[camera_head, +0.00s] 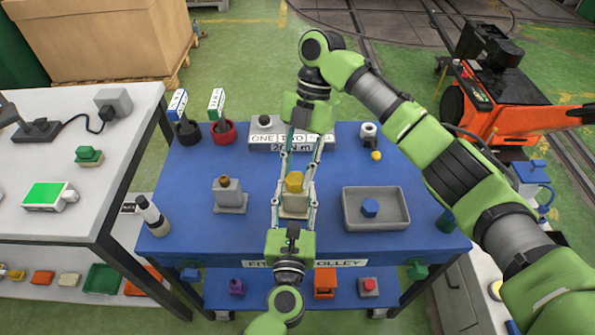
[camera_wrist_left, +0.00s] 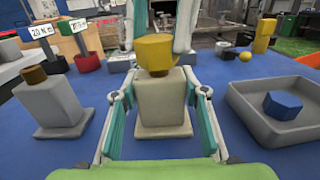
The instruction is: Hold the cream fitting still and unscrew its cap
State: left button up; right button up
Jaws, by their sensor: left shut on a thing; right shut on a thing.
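The cream fitting (camera_head: 294,206) stands upright on the blue trolley top (camera_head: 250,157); it also shows in the left wrist view (camera_wrist_left: 160,105). Its yellow cap (camera_head: 295,182) sits at its top, and shows as a faceted block in the left wrist view (camera_wrist_left: 154,52). My left gripper (camera_head: 295,210) reaches in from the front and is shut on the fitting, one finger on each side. My right gripper (camera_head: 298,178) reaches in from the back and is shut on the cap. Whether the threads are still engaged is hidden.
A grey tray (camera_head: 350,217) with a blue hex piece (camera_head: 369,207) lies to the right. Red and dark holders with signs (camera_head: 222,132), a "20 N m" plate and a yellow ball (camera_head: 376,156) are further back.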

jog(key=shift+r, duration=1.1)
jog(key=shift+r, duration=2.4)
pick_arm(q)
jog(key=o, duration=1.7)
jog(key=shift+c, duration=0.2)
jog(key=shift+s, duration=0.1)
jog(key=s, duration=1.1)
jog(key=shift+s+a, duration=0.4)
jog(key=shift+a, duration=0.05)
